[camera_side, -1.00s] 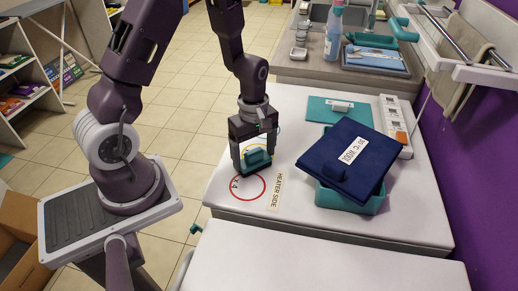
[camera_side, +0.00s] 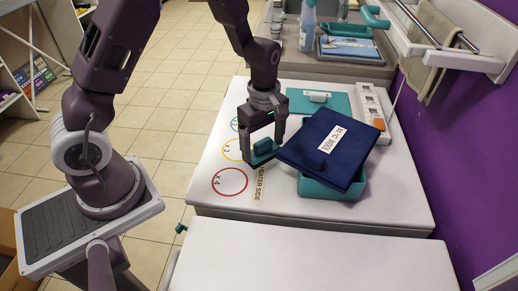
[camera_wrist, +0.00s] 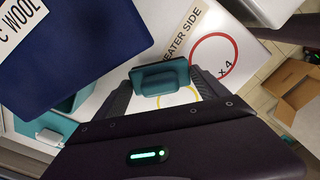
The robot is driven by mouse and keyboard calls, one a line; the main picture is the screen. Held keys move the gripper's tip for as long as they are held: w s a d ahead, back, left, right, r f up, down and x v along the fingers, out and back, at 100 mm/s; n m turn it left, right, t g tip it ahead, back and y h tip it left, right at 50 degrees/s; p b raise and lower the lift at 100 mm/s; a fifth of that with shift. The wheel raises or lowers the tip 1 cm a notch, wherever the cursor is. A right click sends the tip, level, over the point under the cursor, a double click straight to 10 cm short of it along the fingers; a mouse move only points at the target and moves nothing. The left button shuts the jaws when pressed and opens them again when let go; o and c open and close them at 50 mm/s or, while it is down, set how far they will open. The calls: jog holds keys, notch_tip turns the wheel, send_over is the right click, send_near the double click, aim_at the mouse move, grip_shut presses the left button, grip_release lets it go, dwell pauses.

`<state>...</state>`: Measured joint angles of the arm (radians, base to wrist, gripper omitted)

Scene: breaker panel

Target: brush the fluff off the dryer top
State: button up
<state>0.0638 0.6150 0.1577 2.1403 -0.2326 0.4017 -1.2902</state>
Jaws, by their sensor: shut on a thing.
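The dryer top (camera_side: 215,205) is a white surface with red, yellow and blue printed circles along its left side and a HEATER SIDE label (camera_side: 259,186). My gripper (camera_side: 263,147) is shut on a small teal block with a raised grip (camera_side: 264,152), perhaps the brush. The block also shows between the fingers in the wrist view (camera_wrist: 160,77). It is low over the dryer top, beside the label and left of the navy item; I cannot tell whether it touches the surface. I make out no fluff in either view.
A navy folded item marked WOOL (camera_side: 325,150) lies tilted on a teal bin (camera_side: 335,189), close right of my gripper. Behind are a teal mat (camera_side: 320,103) with a small white block and a white strip of switches (camera_side: 374,115). The dryer's front left is clear.

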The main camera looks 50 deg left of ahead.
jog(key=shift+r, duration=2.85)
jog(key=w+a, duration=0.2)
jog(key=a, duration=0.5)
jog(key=shift+w+f, duration=0.15)
jog(key=shift+f, duration=3.9)
jog(key=shift+a+f, duration=0.1)
jog(key=shift+a, duration=0.2)
jog(key=shift+c, duration=0.7)
jog(key=shift+s+a, duration=1.1)
jog(key=shift+s, duration=0.2)
jog(key=shift+w+d+f, duration=0.1)
jog(key=shift+w+d, duration=1)
jog(key=r, duration=0.2)
jog(key=shift+w+d+r, duration=0.25)
jog(key=shift+r, duration=2.9)
